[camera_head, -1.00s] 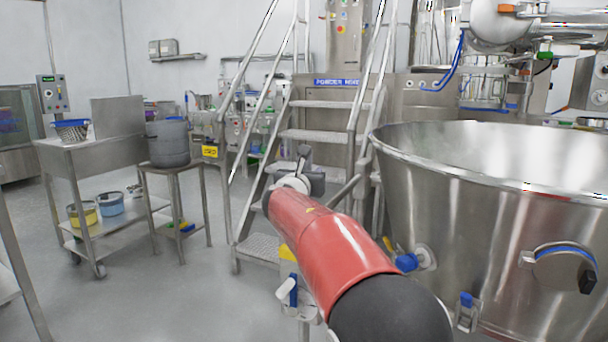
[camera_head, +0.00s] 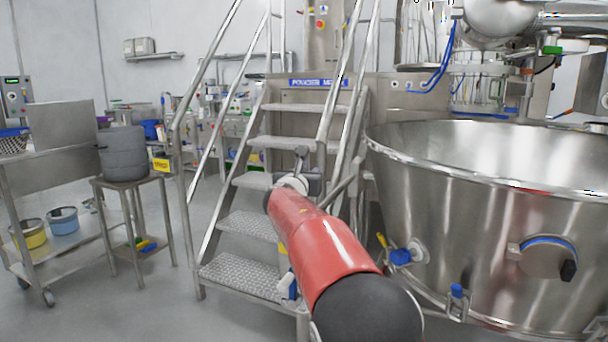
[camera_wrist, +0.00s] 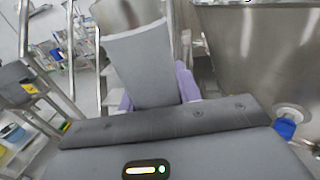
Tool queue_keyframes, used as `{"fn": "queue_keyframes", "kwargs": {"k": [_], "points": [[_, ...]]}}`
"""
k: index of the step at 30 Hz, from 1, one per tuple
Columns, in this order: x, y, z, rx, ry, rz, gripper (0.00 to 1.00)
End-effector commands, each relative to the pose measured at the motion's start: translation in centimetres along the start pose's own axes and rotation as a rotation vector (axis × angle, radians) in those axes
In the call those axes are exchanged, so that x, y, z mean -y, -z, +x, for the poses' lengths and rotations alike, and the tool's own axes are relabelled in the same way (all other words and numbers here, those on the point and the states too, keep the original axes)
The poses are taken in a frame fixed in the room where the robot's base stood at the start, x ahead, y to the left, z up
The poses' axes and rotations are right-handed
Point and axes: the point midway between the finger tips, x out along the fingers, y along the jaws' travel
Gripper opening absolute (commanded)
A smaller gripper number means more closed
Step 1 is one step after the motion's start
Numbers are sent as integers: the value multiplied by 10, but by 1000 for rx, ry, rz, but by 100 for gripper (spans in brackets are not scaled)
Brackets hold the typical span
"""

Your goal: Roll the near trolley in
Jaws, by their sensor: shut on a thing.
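The near trolley appears to be the big round steel tub (camera_head: 450,230) at the right of the head view, with blue-capped fittings on its side. Its wheels are out of view. My gripper (camera_head: 316,182) is at the end of my red arm, left of the tub.
Steel steps (camera_head: 245,230) with handrails stand close ahead, left of the tub. A bench trolley (camera_head: 60,175) with pails and a stool (camera_head: 125,182) bearing a grey drum (camera_head: 122,155) stand at left. Steel machinery (camera_head: 490,90) is behind the tub. Floor is clear at lower left.

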Motion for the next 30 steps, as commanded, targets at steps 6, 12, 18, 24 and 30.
{"fn": "queue_keyframes", "kwargs": {"k": [6,12,18,24,30], "points": [[9,6,3,-7,20,-5,0],[9,5,3,-6,20,-4,0],[9,4,3,-5,19,-4,45],[6,2,2,-3,11,-3,55],[3,2,-6,-3,6,-1,55]]}}
